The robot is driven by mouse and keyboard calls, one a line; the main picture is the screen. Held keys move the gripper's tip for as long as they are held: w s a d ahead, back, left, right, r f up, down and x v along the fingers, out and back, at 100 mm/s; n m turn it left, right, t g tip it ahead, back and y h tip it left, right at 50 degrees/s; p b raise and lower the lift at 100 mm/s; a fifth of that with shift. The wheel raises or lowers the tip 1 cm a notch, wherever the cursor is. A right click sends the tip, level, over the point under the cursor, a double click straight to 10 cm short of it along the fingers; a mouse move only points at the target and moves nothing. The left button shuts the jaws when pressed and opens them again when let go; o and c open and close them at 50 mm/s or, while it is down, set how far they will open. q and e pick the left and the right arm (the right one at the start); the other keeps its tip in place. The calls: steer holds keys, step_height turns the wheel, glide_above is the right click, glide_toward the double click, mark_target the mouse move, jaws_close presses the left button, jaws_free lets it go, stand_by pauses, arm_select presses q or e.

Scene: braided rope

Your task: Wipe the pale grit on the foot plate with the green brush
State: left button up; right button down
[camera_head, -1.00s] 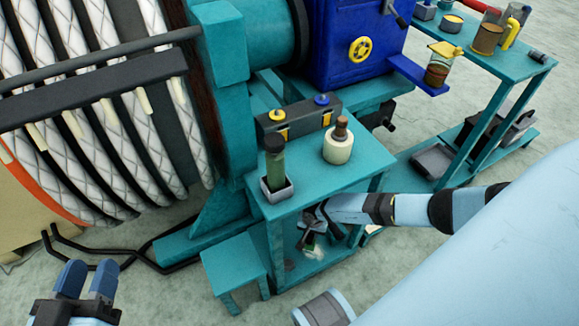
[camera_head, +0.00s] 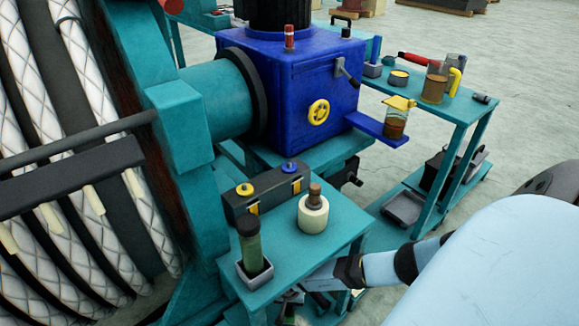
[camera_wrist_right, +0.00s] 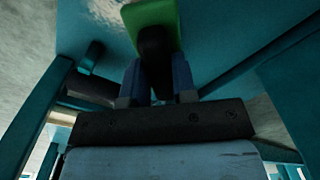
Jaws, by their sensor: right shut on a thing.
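The green brush (camera_wrist_right: 150,15) shows at the top of the right wrist view, with its dark handle between the blue fingers of my right gripper (camera_wrist_right: 156,72). The gripper is shut on this handle. A pale grit patch (camera_wrist_right: 103,10) lies on the teal foot plate (camera_wrist_right: 220,45), just left of the brush head. I cannot tell whether the brush touches the plate. In the head view my right gripper (camera_head: 291,298) is low at the bottom edge, beneath the teal stand's top, mostly hidden. My left gripper is not in view.
The teal stand (camera_head: 285,262) carries a green bottle-like item (camera_head: 250,248) in a grey holder and a cream pot (camera_head: 313,215). Its legs and top crowd my right arm. A large rope drum (camera_head: 75,130) stands left, a blue gearbox (camera_head: 290,90) behind. Open floor lies right (camera_head: 530,130).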

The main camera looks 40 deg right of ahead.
step_height(320, 180, down, 2)
steer(key=shift+f+b, duration=0.2)
steer(key=shift+b, duration=0.35)
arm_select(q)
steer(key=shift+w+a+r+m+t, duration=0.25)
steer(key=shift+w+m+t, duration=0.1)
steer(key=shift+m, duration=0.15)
arm_select(e)
steer(key=shift+r, duration=0.3)
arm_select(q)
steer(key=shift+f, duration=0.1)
arm_select(e)
steer(key=shift+f, duration=0.1)
